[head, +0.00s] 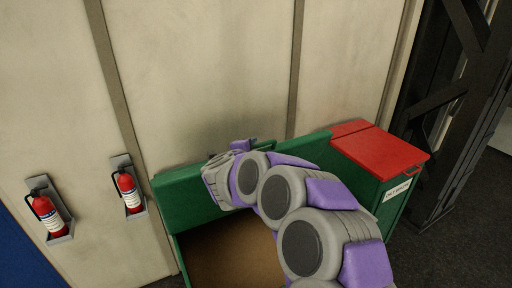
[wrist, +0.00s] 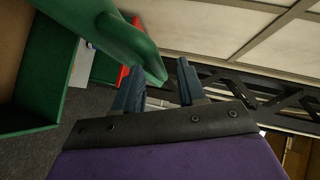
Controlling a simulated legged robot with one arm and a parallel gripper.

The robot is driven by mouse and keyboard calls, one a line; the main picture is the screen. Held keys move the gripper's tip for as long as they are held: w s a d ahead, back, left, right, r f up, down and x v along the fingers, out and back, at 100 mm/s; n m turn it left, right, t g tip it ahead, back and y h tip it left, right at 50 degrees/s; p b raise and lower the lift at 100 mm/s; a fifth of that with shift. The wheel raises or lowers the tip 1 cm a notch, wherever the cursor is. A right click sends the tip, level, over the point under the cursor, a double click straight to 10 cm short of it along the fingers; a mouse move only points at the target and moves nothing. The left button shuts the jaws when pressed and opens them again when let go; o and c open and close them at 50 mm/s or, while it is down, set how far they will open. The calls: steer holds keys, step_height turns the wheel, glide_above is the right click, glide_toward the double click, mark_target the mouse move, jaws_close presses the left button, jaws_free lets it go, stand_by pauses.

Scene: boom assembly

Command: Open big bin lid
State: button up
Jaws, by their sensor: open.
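The big green bin (head: 222,262) stands against the wall in the head view, its brown inside showing. Its green lid (head: 180,203) is raised and stands up along the back, near the wall. My gripper (head: 241,146) is at the lid's top edge, partly hidden behind my arm. In the wrist view my gripper (wrist: 160,86) has its two dark fingers apart. A rounded green part of the lid (wrist: 132,42) reaches toward the gap between the fingers. I cannot tell whether they touch it. The bin wall (wrist: 45,75) shows at the left.
A smaller green bin with a closed red lid (head: 380,148) and a white label (head: 397,189) stands to the right. Two fire extinguishers (head: 129,190) (head: 47,214) hang on the wall at left. A dark metal frame (head: 440,110) stands at right. Dark floor shows at lower right.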

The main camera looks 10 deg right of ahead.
steer(key=b+v, duration=0.1)
steer(key=v, duration=1.2)
